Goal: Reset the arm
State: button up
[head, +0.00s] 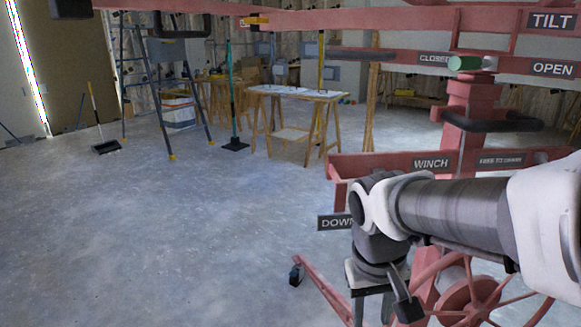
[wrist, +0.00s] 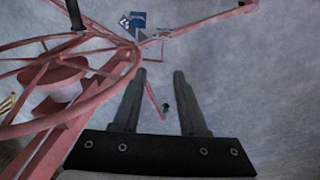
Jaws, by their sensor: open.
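My arm reaches in from the right in the head view, bent down at the wrist. My gripper (wrist: 159,75) points downward, with its two fingers apart and nothing between them. In the head view my gripper (head: 374,318) is partly cut off by the bottom edge. It is beside the red panel lift (head: 455,125), in front of its lower frame. The lift's red winch wheel (head: 470,301) is to the right of my gripper. In the wrist view the wheel (wrist: 133,62) is at the left, close to the left finger; I cannot tell whether they touch.
Red lift legs (head: 322,285) with a caster (head: 296,274) spread over the floor. A green-tipped handle (head: 465,63) is between the CLOSED and OPEN labels. A stepladder (head: 160,90), a sawhorse table (head: 295,93) and a broom (head: 104,147) stand farther back. The left floor is clear.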

jog(key=s+d+r+m+t+y, duration=0.1)
jog(key=s+r+t, duration=0.3)
jog(key=s+r, duration=0.25)
notch_tip(320, 180, up, 24)
jog(key=p, duration=2.5)
jog(key=shift+s, duration=0.15)
